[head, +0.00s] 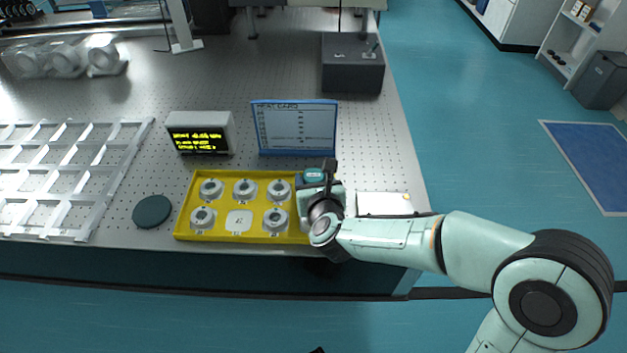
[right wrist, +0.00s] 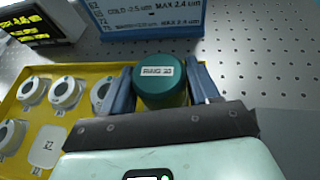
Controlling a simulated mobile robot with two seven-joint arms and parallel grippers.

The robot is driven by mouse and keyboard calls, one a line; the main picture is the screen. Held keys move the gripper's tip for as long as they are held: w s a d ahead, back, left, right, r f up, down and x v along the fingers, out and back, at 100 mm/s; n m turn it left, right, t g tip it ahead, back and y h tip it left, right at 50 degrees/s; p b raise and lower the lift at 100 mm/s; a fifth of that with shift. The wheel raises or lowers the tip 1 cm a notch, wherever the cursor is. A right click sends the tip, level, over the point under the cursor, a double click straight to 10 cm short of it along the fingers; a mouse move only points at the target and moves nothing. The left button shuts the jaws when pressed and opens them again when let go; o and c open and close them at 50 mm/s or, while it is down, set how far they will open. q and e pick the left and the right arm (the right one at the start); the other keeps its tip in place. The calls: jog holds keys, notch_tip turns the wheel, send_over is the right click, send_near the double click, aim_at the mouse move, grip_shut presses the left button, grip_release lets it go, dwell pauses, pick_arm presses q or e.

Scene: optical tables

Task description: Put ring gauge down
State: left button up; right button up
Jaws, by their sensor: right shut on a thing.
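The ring gauge (right wrist: 160,88) is a green cylinder with a white label on top. My right gripper (right wrist: 163,80) has its two blue-grey fingers on either side of it and is shut on it. In the head view the gauge (head: 314,175) shows as a teal top at the right end of the yellow tray (head: 183,232). My right arm hides part of that tray end. Whether the gauge touches the surface below cannot be told. My left gripper is not in view.
The tray holds several white-and-grey round parts and a white square plate (head: 239,222). A dark green round pad (head: 152,211) lies left of it. Behind stand a blue-framed card (head: 295,127) and a display box (head: 200,133). A white rack (head: 70,180) lies at left.

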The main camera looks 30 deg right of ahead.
jog(key=shift+f, duration=0.1)
jog(key=o, duration=1.3)
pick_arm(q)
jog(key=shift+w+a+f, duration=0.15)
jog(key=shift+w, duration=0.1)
pick_arm(e)
jog(key=shift+r, duration=0.2)
jog(key=p+v, duration=0.2)
jog(key=v, duration=0.8)
jog(key=shift+s+a+r, duration=0.2)
jog(key=shift+s+r, duration=0.05)
jog(key=shift+s, duration=0.05)
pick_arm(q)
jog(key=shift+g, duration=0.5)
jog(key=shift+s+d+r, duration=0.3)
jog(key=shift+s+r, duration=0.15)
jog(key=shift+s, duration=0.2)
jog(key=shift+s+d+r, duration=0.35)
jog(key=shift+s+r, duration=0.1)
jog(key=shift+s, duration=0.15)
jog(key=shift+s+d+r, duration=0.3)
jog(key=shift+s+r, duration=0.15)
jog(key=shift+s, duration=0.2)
pick_arm(e)
jog(key=shift+s+a+r, duration=0.15)
jog(key=shift+s+a, duration=0.05)
jog(key=shift+s, duration=0.35)
